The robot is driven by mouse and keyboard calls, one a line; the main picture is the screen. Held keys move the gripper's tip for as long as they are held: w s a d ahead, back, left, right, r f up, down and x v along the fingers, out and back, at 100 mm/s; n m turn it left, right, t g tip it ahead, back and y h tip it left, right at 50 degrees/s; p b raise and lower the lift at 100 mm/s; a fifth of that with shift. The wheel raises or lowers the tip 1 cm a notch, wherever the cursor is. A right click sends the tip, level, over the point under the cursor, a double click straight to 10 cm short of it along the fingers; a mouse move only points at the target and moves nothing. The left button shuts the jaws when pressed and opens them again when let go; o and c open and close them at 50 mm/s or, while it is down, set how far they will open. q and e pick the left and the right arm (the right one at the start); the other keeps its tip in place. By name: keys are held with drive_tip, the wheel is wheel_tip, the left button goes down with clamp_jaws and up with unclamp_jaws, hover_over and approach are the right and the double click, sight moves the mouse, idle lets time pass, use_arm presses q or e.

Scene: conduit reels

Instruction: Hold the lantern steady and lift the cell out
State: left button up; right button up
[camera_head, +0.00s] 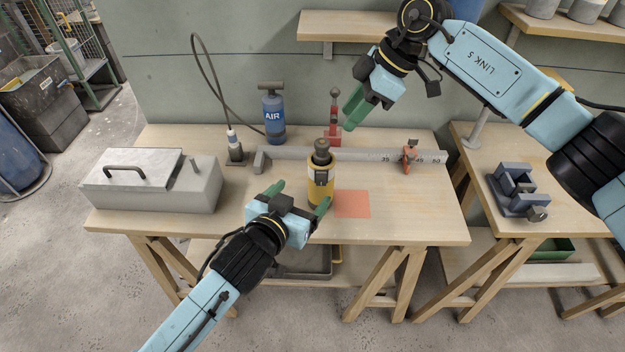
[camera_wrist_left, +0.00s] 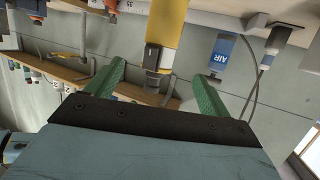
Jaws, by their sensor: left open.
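The yellow lantern (camera_head: 320,188) stands upright on the workbench, with a dark top (camera_head: 321,152); I cannot tell the cell apart from that top. My left gripper (camera_head: 300,197) is open and empty, low in front and to the left of the lantern. In the left wrist view the image is inverted; the lantern (camera_wrist_left: 168,25) and its dark latch (camera_wrist_left: 153,57) show ahead, in line with the gap between the green fingers (camera_wrist_left: 160,88). My right gripper (camera_head: 356,108) hangs above the back of the bench, right of the lantern and clear of it; its finger gap is hard to see.
An orange-red square (camera_head: 352,204) lies on the bench (camera_head: 420,215) right of the lantern. Behind are a ruled bar (camera_head: 350,156), a red clamp tool (camera_head: 333,122) and a blue AIR bottle (camera_head: 273,115). A grey metal box (camera_head: 150,182) stands left; a vise (camera_head: 518,190) sits on the right bench.

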sight(316, 178)
use_arm(q)
drive_tip(key=x, duration=1.1)
drive_tip(key=shift+a, duration=0.1)
